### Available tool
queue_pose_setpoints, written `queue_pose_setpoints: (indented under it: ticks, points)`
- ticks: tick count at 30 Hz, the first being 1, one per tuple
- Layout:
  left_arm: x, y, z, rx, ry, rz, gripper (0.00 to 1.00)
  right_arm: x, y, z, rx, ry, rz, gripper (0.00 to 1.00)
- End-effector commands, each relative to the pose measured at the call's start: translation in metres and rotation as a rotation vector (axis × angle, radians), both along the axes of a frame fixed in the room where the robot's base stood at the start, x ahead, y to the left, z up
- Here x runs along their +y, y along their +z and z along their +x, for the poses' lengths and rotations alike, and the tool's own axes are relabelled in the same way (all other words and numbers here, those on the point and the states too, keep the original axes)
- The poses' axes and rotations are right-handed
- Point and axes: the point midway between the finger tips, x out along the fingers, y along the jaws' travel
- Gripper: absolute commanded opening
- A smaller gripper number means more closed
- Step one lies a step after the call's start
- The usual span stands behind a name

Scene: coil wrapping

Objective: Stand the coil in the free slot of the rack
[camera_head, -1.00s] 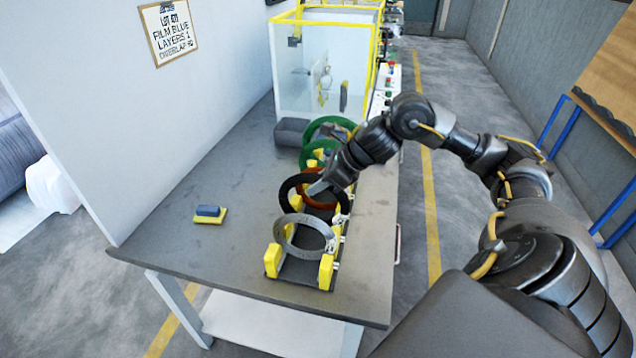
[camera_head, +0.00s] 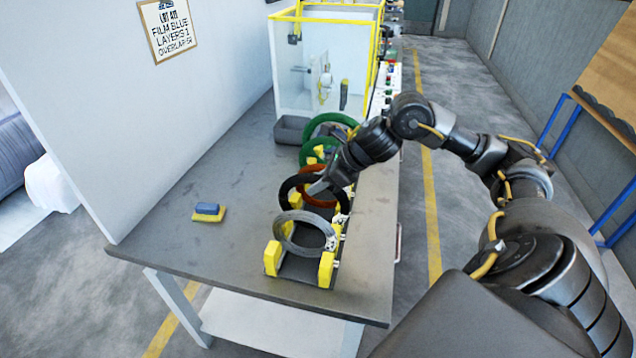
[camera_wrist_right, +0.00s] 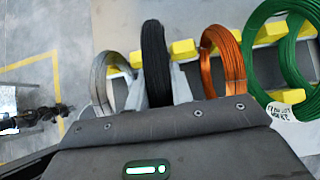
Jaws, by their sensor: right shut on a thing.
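My right gripper (camera_head: 320,187) is shut on the black coil (camera_head: 286,194) at its upper rim. In the right wrist view the black coil (camera_wrist_right: 155,60) stands upright between the two grey fingers. The coil is in line with the rack (camera_head: 327,270), a dark base with yellow posts, between the grey coil (camera_head: 281,229) and the orange coil (camera_head: 306,180). Whether its bottom rests fully in the slot is hidden. Green coils (camera_head: 310,127) stand at the far end. My left gripper is not in view.
A blue block on a yellow pad (camera_head: 208,210) lies on the table left of the rack. A clear-walled, yellow-framed enclosure (camera_head: 322,70) and a dark grey bin (camera_head: 290,131) stand at the back.

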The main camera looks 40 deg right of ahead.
Motion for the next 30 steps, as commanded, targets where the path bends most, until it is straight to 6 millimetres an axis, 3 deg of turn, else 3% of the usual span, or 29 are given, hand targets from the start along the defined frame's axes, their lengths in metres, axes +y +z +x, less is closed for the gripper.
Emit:
queue_pose_setpoints:
  ticks: [2,3,9,20,30]
  points:
    - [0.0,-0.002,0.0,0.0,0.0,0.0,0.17,0.0,0.0,0.001,-0.005,-0.001,0.001,0.0]
    - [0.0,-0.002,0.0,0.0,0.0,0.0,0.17,0.0,0.0,0.001,-0.005,-0.001,0.001,0.24]
    - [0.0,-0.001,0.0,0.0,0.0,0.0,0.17,0.0,0.0,0.001,-0.003,-0.001,0.001,0.48]
    - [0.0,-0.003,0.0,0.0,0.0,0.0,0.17,-0.003,0.002,-0.003,0.0,-0.001,-0.003,0.48]
    - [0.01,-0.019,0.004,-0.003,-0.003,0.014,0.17,-0.029,0.048,-0.039,-0.002,-0.003,-0.005,0.48]
